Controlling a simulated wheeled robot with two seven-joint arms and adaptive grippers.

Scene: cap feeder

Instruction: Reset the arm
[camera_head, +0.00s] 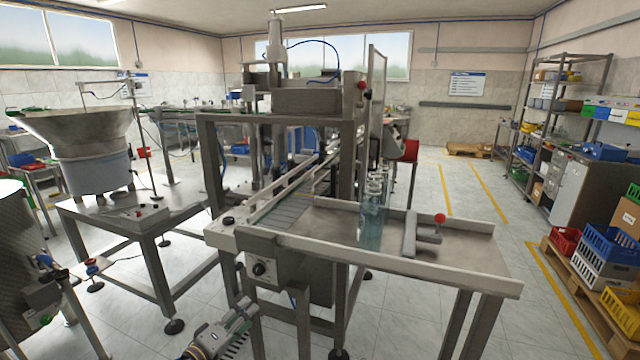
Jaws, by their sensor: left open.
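My left gripper (240,316) is at the bottom of the view, left of centre. It is open, with nothing seen between its fingers. It is low, in front of the conveyor machine (272,244) and apart from the bottles. Several clear bottles (373,212) stand in a row on the metal table at the end of the conveyor. My right gripper is not in view.
A bowl feeder (85,150) stands on a metal table (150,222) at the left. A pusher with a red knob (440,218) sits on the conveyor's table. Shelves (560,95) and crates (605,262) line the right side. The tiled floor between is open.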

